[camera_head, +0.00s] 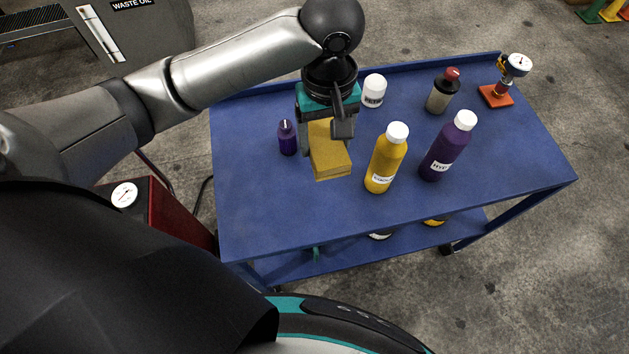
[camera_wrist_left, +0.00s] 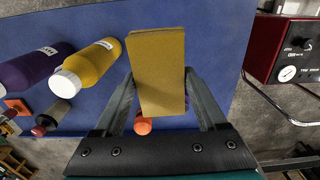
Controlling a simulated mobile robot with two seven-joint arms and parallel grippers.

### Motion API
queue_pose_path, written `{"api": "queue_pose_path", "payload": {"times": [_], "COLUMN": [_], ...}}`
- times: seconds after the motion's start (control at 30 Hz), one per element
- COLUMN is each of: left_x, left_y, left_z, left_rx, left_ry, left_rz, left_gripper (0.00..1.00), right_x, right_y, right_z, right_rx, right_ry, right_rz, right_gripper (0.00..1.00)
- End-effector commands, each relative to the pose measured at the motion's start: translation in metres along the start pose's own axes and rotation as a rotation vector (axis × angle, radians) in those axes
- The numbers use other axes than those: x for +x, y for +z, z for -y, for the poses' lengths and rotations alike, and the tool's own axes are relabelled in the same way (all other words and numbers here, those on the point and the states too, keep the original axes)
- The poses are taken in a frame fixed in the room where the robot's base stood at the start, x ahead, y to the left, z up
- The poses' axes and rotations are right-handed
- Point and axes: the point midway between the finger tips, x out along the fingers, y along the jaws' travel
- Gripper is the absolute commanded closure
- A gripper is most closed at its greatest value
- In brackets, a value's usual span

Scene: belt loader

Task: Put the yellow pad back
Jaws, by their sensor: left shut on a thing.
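The yellow pad (camera_head: 330,160) is a flat-sided yellow block over the left part of the blue cart top (camera_head: 300,215). My left gripper (camera_head: 327,133) points down and is shut on the pad, with a finger on each side. In the left wrist view the pad (camera_wrist_left: 158,70) stands out between the two fingers (camera_wrist_left: 160,100) and covers part of the cart behind it. I cannot tell for sure whether the pad touches the cart top. My right gripper is not in view.
A yellow bottle (camera_head: 387,160) stands close right of the pad, with a purple bottle (camera_head: 449,147) beyond. A small purple bottle (camera_head: 287,138) is close left. The front-left cart top is clear.

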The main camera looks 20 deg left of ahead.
Motion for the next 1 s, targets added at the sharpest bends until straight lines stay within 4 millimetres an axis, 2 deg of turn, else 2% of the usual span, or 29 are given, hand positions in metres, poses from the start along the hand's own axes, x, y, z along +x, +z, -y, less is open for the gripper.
{"api": "queue_pose_path", "payload": {"times": [0.07,0.17,0.6,0.73,0.93,1.0], "left_x": [-0.004,0.004,0.118,0.141,0.157,0.168], "left_y": [0.004,0.005,0.004,0.004,0.004,0.004], "left_z": [-0.003,-0.003,-0.003,-0.003,-0.003,-0.003], "left_rx": [0.012,0.016,0.016,0.016,0.016,0.017], "left_ry": [0.002,-0.001,-0.003,-0.001,0.000,-0.001], "left_rz": [-0.004,-0.006,-0.006,-0.006,-0.007,-0.007], "left_gripper": [0.71,0.71,0.71,0.71,0.71,0.71], "right_x": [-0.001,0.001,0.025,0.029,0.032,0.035], "right_y": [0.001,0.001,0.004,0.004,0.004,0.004], "right_z": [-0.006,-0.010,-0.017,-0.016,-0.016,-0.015], "right_rx": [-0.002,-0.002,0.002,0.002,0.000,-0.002], "right_ry": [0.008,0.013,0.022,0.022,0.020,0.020], "right_rz": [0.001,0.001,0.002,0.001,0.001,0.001], "right_gripper": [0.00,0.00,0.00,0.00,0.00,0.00]}}
